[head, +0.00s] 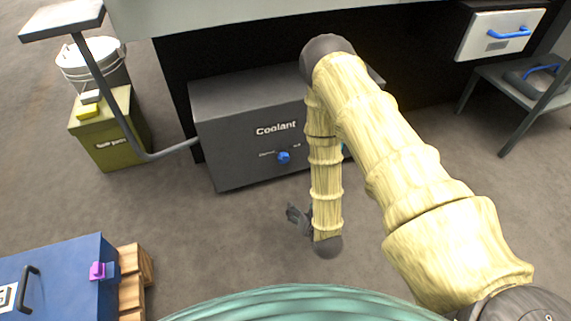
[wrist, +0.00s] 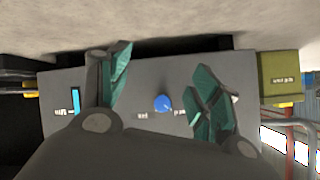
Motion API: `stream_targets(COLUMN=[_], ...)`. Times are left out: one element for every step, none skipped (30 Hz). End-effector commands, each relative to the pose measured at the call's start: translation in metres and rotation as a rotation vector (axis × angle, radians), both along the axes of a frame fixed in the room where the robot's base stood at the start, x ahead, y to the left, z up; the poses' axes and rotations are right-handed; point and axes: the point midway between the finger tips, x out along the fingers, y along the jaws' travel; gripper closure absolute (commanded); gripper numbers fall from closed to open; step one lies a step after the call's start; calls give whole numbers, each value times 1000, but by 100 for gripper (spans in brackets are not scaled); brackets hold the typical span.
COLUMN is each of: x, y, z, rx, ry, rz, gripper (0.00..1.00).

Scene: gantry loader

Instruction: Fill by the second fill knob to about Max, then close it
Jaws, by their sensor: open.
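The grey coolant box (head: 235,125) stands in the middle of the head view with one blue fill knob (head: 284,157) on its front. Small labels flank the knob, too small to read surely. In the wrist view the same knob (wrist: 162,103) shows between my fingers, apart from them. A cyan level strip (wrist: 76,99) shows left of it there; its marks are unreadable. In the head view my arm hides most of that strip. My gripper (head: 292,214) is open and empty, low in front of the box. Its teal finger pads show in the wrist view (wrist: 164,88).
An olive parts box (head: 112,140) and a white bucket (head: 95,66) stand left of the coolant box, near a grey bent post (head: 105,95). A blue cabinet (head: 60,275) is at lower left beside wooden pallets (head: 130,285). The floor before the box is clear.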

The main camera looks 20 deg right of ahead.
Motion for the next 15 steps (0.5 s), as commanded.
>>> stream_targets(x=[19, 30, 41, 49, 56, 65, 70, 75, 80, 83, 85, 88, 89, 91, 92], y=[-1, -1, -2, -2, -3, -4, -4, -5, -5, -6, -6, -7, -7, -7, -7], z=[0, 4, 9, 13, 17, 23, 27, 30, 34, 37, 40, 42, 44, 45, 47], rx=[27, 43, 66, 82, 98, 118, 131, 143, 160, 169, 177, 187, 192, 197, 201], ry=[-85, -136, -199, -245, -287, -340, -376, -410, -448, -472, -492, -515, -528, -538, -550], rz=[-14, -21, -31, -37, -43, -49, -52, -54, -57, -57, -59, -59, -60, -60, -61], gripper=[37, 37, 37, 37, 37, 37, 37, 37, 37, 37, 37, 37, 37, 37, 37])
